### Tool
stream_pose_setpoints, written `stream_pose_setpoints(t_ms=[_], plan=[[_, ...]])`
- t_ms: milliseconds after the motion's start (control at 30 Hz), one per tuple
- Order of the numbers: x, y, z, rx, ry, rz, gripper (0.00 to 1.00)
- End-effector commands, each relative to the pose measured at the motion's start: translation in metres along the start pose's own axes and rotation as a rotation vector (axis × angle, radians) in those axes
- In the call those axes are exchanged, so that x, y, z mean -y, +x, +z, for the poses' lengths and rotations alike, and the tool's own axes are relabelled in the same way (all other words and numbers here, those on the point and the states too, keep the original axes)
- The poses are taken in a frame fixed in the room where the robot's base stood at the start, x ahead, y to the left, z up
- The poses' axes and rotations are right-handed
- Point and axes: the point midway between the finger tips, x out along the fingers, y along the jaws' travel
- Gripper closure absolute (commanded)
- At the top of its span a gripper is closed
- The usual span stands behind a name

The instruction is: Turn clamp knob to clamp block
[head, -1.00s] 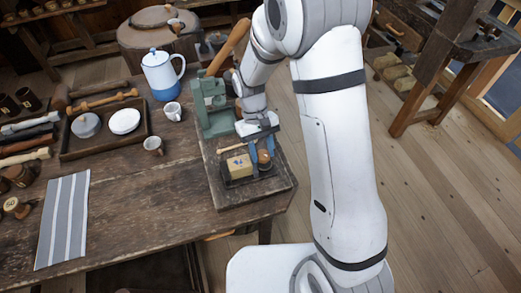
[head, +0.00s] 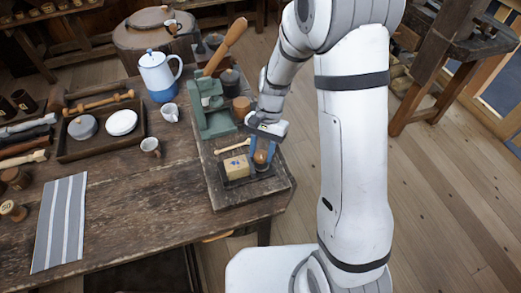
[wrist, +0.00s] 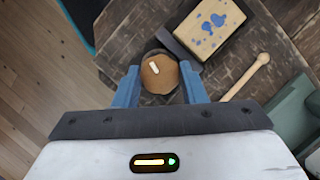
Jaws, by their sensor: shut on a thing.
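The clamp knob (wrist: 159,76) is round and brown wood with a pale mark on top. It sits between the two blue fingers of my gripper (wrist: 160,90), which is shut on it. In the head view the knob (head: 261,156) shows at the right end of a wooden board, under my gripper (head: 262,152). The block (head: 237,167) is pale yellow and lies just left of the knob in a dark clamp. In the wrist view the block (wrist: 207,27) shows blue blotches on top. Whether the clamp jaw touches the block I cannot tell.
A green press (head: 213,115) with a long wooden handle stands behind on the same board (head: 225,199). A thin wooden stick (head: 233,146) lies behind the block. A small mug (head: 151,146), a blue-white pot (head: 158,72) and a tray (head: 71,152) stand to the left.

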Motion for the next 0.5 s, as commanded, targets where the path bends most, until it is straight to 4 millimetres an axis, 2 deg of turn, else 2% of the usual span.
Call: stream_pose_setpoints(t_ms=[500], plan=[[-0.0022,0.0022,0.0017,0.007,0.102,-0.037,0.85]])
